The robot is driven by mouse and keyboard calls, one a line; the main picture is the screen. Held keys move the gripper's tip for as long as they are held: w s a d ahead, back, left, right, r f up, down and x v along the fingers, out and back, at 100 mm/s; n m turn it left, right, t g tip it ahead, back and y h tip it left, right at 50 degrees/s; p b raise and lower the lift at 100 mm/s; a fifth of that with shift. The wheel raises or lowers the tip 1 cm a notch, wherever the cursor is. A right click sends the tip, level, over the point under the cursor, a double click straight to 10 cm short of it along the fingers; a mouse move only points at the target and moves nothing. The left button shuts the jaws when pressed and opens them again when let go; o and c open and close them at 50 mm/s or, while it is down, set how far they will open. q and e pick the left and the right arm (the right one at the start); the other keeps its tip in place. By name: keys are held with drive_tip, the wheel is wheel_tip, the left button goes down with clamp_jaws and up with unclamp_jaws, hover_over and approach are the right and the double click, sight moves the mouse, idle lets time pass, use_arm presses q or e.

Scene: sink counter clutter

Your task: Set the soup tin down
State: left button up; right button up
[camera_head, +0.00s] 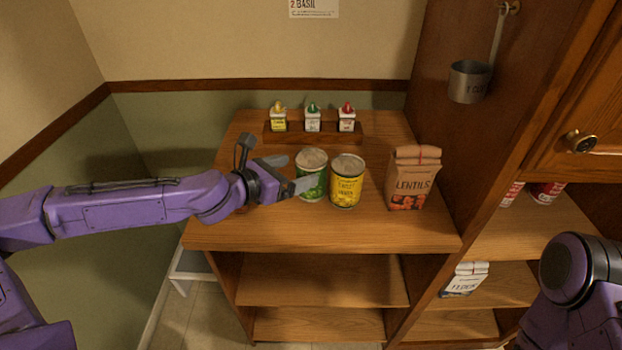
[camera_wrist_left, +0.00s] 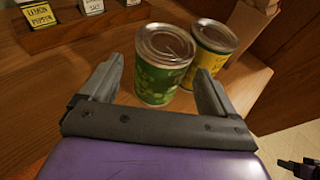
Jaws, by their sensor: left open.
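A green-labelled tin (camera_head: 311,176) stands upright on the wooden counter; I cannot read its label. It also shows in the left wrist view (camera_wrist_left: 160,80). A yellow-labelled tin (camera_head: 346,186) stands upright close to its right, also in the left wrist view (camera_wrist_left: 209,50). I cannot tell from the labels which is the soup tin. My left gripper (camera_head: 289,172) is open, with its fingers on either side of the green tin's near part. My right arm shows at the lower right; a small dark shape at the wrist view's right edge may be its gripper.
A paper lentils bag (camera_head: 411,180) stands right of the tins. Behind them a wooden rack (camera_head: 295,134) holds three small spice boxes. A metal cup (camera_head: 469,82) hangs on the cabinet side. The counter's front strip (camera_head: 330,229) is clear.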

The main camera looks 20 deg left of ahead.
sight(299, 169)
use_arm(q)
drive_tip(key=x, duration=0.3)
drive_tip(key=shift+w+d, duration=0.2)
drive_tip(key=shift+d, duration=0.1)
drive_tip(key=shift+a, duration=0.1)
drive_tip(key=c, duration=0.4)
drive_tip(key=shift+r, duration=0.1)
drive_tip(key=c, duration=0.9)
